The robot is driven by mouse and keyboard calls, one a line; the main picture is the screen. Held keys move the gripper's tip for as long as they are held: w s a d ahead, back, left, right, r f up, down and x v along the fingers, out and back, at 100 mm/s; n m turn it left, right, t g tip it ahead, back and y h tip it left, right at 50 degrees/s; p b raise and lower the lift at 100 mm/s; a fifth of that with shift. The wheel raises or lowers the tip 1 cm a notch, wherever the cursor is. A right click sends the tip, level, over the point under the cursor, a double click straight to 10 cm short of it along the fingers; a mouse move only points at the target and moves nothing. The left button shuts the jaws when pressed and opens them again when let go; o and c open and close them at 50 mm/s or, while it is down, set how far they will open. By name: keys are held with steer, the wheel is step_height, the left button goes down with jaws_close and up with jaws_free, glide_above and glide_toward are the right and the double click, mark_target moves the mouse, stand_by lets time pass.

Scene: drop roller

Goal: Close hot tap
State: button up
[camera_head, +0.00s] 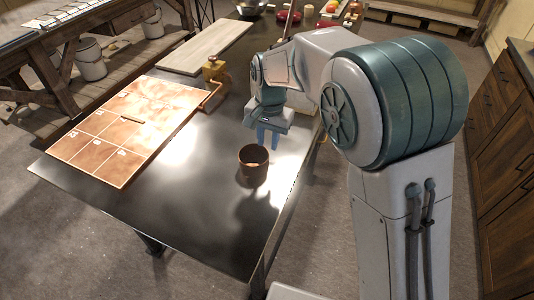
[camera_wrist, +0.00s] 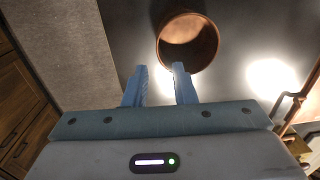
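A brass tap-like fixture (camera_head: 214,72) with a bent copper pipe (camera_head: 214,95) stands on the dark metal table, beyond the copper panel's right corner. In the wrist view, the copper pipe (camera_wrist: 288,104) shows at the right edge. Markings telling hot from cold and the tap's handle position are too small to tell. My gripper (camera_head: 268,138) is right of and nearer than the fixture, pointing down above the table. In the wrist view, its two blue fingers (camera_wrist: 160,80) are apart with nothing between them. A copper cup (camera_head: 253,165) stands just in front of the fingers, open side up.
A copper panel with marked squares (camera_head: 90,158) lies on the table's left. A pale board (camera_head: 205,47) lies behind it. Red items and fruit stand at the far end. The table (camera_head: 185,200) is clear left of the cup. Wooden cabinets (camera_head: 507,150) stand at the right.

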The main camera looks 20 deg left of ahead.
steer(key=shift+r, duration=1.35)
steer(key=shift+d, duration=0.15)
steer(key=s+d+r+t, duration=0.1)
steer(key=s+d+r, duration=0.1)
steer(key=d, duration=0.7)
steer(key=s+d+r, duration=0.2)
steer(key=s+d, duration=0.3)
steer(key=d, duration=0.4)
steer(key=s+d+r+t, duration=0.1)
steer(key=s+d+r, duration=0.2)
steer(key=d, duration=0.6)
steer(key=shift+s+d+n+t, duration=0.3)
steer(key=shift+s+d, duration=0.05)
steer(key=shift+s, duration=0.05)
steer(key=shift+t, duration=0.4)
steer(key=s+d, duration=0.1)
steer(key=s, duration=0.1)
steer(key=s+d+f, duration=0.1)
steer(key=s+d, duration=0.1)
steer(key=s+d+f, duration=0.1)
steer(key=s, duration=0.1)
steer(key=shift+d, duration=0.3)
steer(key=shift+c, duration=0.8)
steer(key=shift+s+d, duration=0.1)
steer(key=shift+s, duration=0.1)
jaws_close()
